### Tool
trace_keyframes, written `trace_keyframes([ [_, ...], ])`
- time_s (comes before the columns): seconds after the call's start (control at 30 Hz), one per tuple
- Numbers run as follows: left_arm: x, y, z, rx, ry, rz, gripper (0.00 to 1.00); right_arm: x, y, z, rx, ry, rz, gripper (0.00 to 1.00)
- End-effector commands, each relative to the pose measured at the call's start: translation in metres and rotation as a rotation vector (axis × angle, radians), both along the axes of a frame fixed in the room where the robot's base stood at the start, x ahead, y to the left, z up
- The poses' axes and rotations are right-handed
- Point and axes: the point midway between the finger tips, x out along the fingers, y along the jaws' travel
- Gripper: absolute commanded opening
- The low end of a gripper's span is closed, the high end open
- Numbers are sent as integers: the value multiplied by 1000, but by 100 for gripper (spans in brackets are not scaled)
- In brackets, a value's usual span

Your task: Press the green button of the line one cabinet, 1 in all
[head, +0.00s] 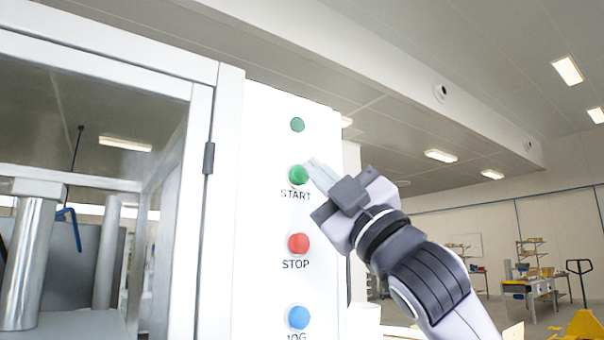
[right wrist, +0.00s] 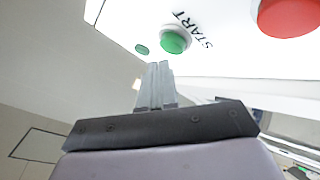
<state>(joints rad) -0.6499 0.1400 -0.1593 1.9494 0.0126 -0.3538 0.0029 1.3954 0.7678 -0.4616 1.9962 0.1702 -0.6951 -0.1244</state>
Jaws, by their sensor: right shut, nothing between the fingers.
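The green START button (head: 298,174) sits on the white cabinet panel (head: 262,220) in the head view, above the word START. My right gripper (head: 312,165) is shut and empty, with its fingertips just right of the green button. In the right wrist view, the green button (right wrist: 174,40) shows just beyond the closed fingertips (right wrist: 160,66). A narrow gap seems to lie between them there; I cannot tell for sure whether they touch. My left gripper is not in view.
A small green lamp or button (head: 297,125) is above START. A red STOP button (head: 299,243) and a blue JOG button (head: 298,317) are below it. A framed glass door (head: 196,200) stands left of the panel. Open room lies to the right, with a distant workbench (head: 530,286).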

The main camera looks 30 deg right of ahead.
Motion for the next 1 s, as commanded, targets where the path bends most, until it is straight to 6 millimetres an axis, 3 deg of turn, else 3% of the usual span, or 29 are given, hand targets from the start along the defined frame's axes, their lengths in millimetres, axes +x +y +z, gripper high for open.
trace_keyframes([
  [1.0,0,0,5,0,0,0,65,12,1,0,1,2,0,0],
])
